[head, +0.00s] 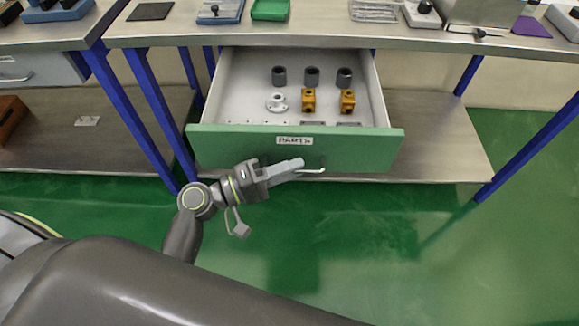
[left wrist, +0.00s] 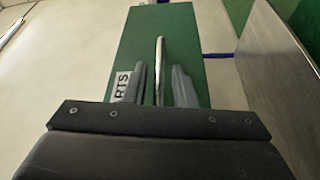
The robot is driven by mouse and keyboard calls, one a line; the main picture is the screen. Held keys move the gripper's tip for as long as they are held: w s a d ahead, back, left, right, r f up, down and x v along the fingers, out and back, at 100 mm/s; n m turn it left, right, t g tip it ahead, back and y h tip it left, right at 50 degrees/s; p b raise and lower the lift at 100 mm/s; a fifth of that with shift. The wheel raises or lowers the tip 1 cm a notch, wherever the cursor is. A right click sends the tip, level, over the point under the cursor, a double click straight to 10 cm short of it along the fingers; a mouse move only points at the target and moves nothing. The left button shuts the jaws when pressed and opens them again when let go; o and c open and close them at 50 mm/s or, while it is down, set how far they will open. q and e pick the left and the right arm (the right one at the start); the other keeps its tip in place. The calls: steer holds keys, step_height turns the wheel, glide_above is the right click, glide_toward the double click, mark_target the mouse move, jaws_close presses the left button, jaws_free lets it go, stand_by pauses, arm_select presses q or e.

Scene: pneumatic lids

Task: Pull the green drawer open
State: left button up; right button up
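The green drawer (head: 235,146) hangs under the workbench and stands pulled well out, its inside showing in the head view. Its front carries a "PARTS" label (head: 294,141) and a thin metal handle (head: 314,171). My left gripper (head: 299,163) is at this handle, in front of the drawer front. In the left wrist view the handle (left wrist: 159,65) runs between the two fingers of my left gripper (left wrist: 159,82), with a gap visible on each side, so the fingers are open around it. My right gripper is not in view.
The drawer holds dark cylinders (head: 312,76), a white flanged part (head: 277,102) and yellow blocks (head: 309,99). Blue table legs (head: 146,108) stand either side. A lower shelf (head: 440,150) lies beneath. The green floor (head: 430,250) at the right front is clear.

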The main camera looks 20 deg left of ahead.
arm_select(q)
steer(key=shift+o, duration=0.4)
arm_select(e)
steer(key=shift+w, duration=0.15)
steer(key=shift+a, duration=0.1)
